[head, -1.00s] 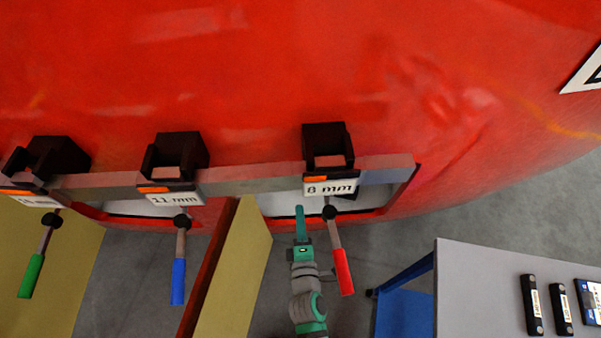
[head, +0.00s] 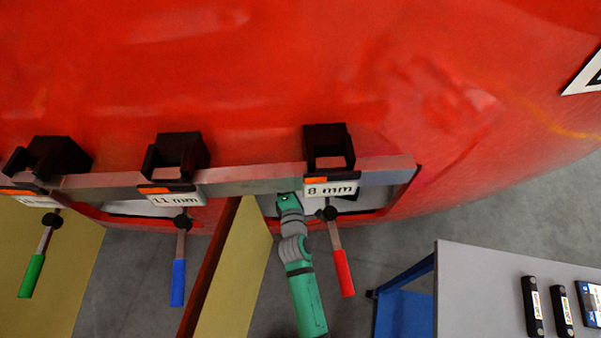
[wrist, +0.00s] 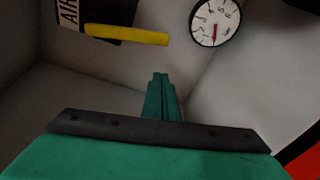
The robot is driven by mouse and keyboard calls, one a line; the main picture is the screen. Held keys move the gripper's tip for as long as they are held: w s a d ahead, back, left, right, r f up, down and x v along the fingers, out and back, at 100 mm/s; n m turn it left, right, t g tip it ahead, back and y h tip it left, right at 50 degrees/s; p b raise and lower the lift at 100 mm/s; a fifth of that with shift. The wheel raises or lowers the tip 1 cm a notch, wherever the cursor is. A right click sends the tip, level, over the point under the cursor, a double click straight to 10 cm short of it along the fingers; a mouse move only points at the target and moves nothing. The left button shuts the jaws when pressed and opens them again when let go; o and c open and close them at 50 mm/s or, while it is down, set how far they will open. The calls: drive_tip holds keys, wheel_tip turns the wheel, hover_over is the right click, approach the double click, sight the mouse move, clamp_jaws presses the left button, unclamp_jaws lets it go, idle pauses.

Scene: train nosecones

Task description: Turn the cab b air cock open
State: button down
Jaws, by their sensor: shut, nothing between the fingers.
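The air cock shows in the wrist view as a yellow handle (wrist: 127,35) on a dark body, lying roughly crosswise in the picture. A label beside it is cut off and reads "AIR" (wrist: 68,12); I cannot read a cab letter. My gripper (wrist: 161,78) is shut and empty, below and to the right of the yellow handle and apart from it. In the head view my arm (head: 303,285) reaches up into the opening under the "8 mm" sign, and the fingertips are hidden there. The cock is not visible in the head view.
A round gauge (wrist: 215,22) with a red needle is on the pale wall right of the handle. A red-handled tool (head: 343,272) hangs close right of my arm. A yellow panel (head: 235,275) stands to its left, and a grey table (head: 480,290) at lower right.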

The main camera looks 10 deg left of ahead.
drive_tip(key=d, duration=0.2)
drive_tip(key=d+r, duration=0.1)
drive_tip(key=d, duration=0.1)
